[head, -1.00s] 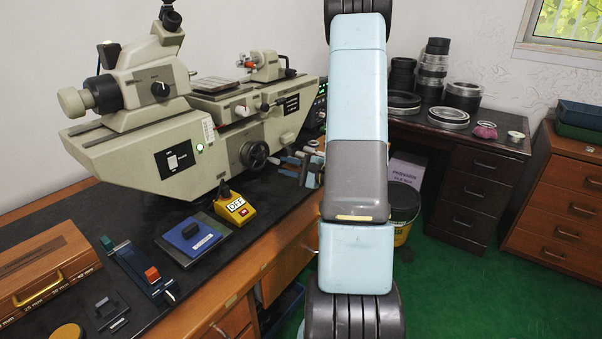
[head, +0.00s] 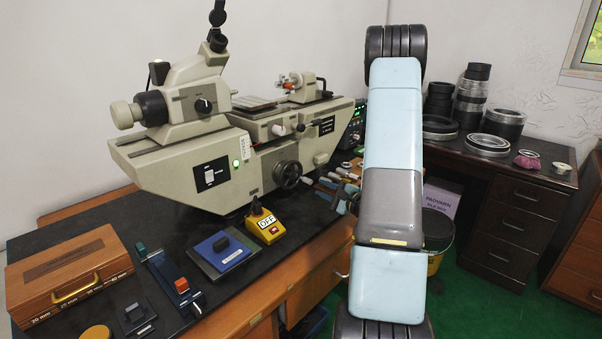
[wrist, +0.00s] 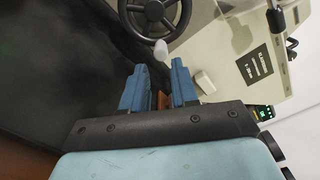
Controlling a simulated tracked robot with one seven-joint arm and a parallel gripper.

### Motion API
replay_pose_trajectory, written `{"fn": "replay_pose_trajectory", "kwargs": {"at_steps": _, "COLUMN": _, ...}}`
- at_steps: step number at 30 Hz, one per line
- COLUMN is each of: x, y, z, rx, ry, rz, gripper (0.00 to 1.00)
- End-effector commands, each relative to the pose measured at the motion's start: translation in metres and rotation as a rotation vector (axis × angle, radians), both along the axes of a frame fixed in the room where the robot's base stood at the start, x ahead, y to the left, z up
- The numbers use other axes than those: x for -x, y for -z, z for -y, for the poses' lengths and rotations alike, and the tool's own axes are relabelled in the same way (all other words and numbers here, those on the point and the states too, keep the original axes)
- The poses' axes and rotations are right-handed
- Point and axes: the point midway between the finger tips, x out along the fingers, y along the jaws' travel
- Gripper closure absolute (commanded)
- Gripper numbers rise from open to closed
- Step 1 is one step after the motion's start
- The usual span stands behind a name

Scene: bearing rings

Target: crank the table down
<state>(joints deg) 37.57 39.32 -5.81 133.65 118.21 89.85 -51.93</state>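The beige measuring machine (head: 215,165) stands on the black-topped bench, with its flat table (head: 262,102) on top at the right. Its black handwheel (head: 287,175) is on the front below the table. In the wrist view the handwheel (wrist: 178,14) is at the top, with a pale crank knob (wrist: 161,50) hanging towards my fingers. My gripper (wrist: 161,88) has two blue fingers apart, with an empty gap between them. The knob is just beyond the fingertips, not between them. In the head view my arm hides most of the gripper.
A yellow box marked OFF (head: 265,226), a blue block on a plate (head: 222,246) and a wooden case (head: 70,270) lie on the bench. Several hand tools lie right of the handwheel. A dark desk (head: 515,200) with stacked rings stands at the right.

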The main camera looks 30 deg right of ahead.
Motion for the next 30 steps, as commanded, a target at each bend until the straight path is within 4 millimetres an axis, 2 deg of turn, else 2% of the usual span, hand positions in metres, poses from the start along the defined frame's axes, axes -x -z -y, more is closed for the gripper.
{"fn": "replay_pose_trajectory", "kwargs": {"at_steps": 27, "x": -0.052, "y": 0.000, "z": -0.019, "rx": 0.000, "ry": -0.001, "rz": 0.000, "gripper": 0.71}}
{"fn": "replay_pose_trajectory", "kwargs": {"at_steps": 30, "x": -0.052, "y": -0.006, "z": -0.016, "rx": 0.121, "ry": 0.000, "rz": 0.044, "gripper": 0.71}}
